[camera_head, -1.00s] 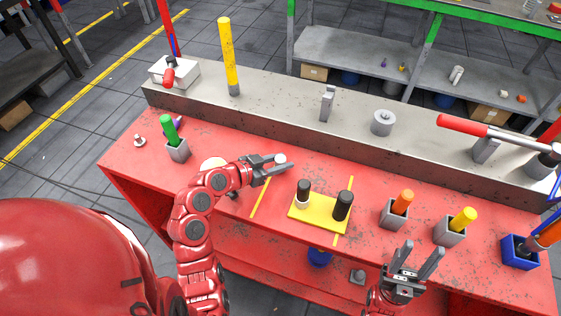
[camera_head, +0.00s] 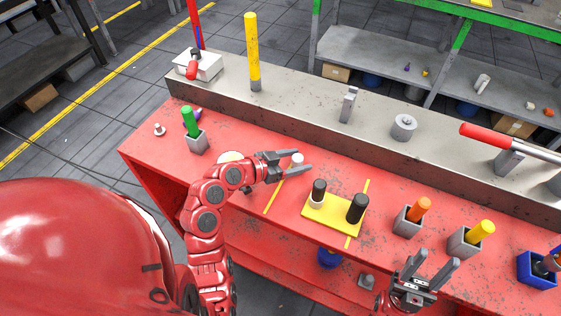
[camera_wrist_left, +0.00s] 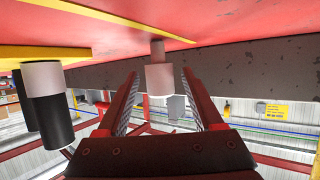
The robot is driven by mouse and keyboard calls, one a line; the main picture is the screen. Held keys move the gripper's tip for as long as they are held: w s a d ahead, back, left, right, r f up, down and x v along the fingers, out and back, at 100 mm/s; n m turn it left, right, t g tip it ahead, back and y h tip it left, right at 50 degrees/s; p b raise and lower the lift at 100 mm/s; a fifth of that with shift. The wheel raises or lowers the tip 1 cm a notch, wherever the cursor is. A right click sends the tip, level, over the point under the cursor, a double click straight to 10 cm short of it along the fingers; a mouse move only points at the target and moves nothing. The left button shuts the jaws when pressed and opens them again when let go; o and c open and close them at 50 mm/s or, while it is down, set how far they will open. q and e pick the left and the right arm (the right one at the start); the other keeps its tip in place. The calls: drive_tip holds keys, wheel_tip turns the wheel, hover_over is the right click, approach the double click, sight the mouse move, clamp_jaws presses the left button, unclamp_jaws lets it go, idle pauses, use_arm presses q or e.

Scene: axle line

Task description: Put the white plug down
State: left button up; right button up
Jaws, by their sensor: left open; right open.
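The white plug (camera_head: 297,159) stands upright on the red table, to the left of the yellow plate. In the left wrist view the white plug (camera_wrist_left: 158,78) shows with a narrower grey end against the table surface, which fills the top of that picture. My left gripper (camera_head: 290,165) is open around it, with a finger on each side and gaps between the fingers and the plug. My right gripper (camera_head: 433,268) is open and empty near the table's front edge.
The yellow plate (camera_head: 335,218) holds a black-and-white plug (camera_head: 318,193) and a black plug (camera_head: 357,208). Grey holders with an orange peg (camera_head: 421,207) and a yellow peg (camera_head: 481,231) stand to the right. A green peg (camera_head: 189,121) stands in a holder at left.

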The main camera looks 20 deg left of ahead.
use_arm(q)
drive_tip(key=b+v, duration=0.1)
drive_tip(key=v, duration=0.8)
drive_tip(key=shift+a+f, duration=0.1)
drive_tip(key=shift+a, duration=0.05)
drive_tip(key=shift+s+a+r+p, duration=0.3)
drive_tip(key=shift+s+r+p, duration=0.1)
drive_tip(key=shift+p, duration=0.15)
drive_tip(key=shift+s+a+r, duration=0.1)
drive_tip(key=shift+s+a, duration=0.15)
drive_tip(key=shift+s, duration=0.35)
